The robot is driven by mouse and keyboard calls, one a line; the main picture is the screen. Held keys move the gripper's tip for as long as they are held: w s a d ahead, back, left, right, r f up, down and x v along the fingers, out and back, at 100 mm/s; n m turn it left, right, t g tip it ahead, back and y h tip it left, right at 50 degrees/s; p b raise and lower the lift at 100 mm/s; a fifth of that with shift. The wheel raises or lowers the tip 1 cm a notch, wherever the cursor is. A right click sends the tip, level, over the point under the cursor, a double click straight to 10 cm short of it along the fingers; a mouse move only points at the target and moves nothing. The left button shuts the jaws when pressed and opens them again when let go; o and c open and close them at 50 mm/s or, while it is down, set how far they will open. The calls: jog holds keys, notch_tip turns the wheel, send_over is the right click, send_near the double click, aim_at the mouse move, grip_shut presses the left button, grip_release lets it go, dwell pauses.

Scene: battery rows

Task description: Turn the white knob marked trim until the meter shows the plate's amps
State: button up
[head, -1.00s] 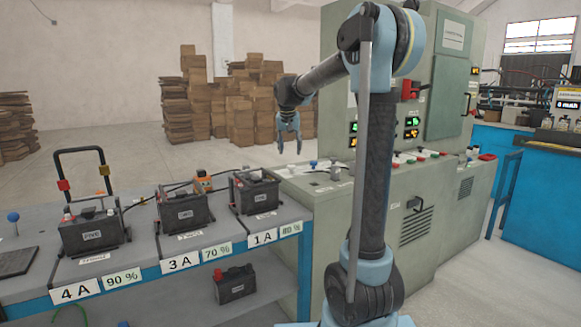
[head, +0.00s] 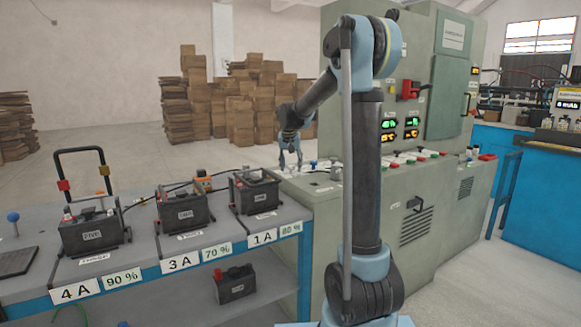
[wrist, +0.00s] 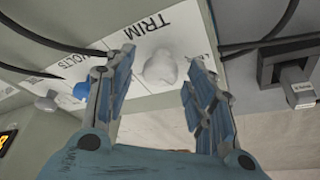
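The white trim knob (wrist: 160,67) sits on a white label reading TRIM in the wrist view. My gripper (wrist: 158,75) is open, with one finger on each side of the knob; I cannot tell whether they touch it. In the head view my gripper (head: 291,165) points down over the left end of the console ledge, where I cannot make out the trim knob. Lit green and orange meters (head: 400,129) are on the cabinet; their digits are too small to read surely. Bench plates read 4 A (head: 75,291), 3 A (head: 180,262) and 1 A (head: 262,237).
A blue knob (wrist: 80,90) by a VOLTS label and a grey knob (wrist: 45,102) are beside my left finger. Dark cables cross the wrist view. Batteries (head: 90,232) stand on the bench left of the console (head: 400,190). Several red and green buttons line its ledge.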

jog(key=c, duration=0.9)
jog(key=shift+d+n+y, duration=0.15)
jog(key=shift+n+y, duration=0.55)
jog(key=shift+n, duration=1.1)
jog(key=o, duration=1.1)
jog(key=shift+c, duration=0.2)
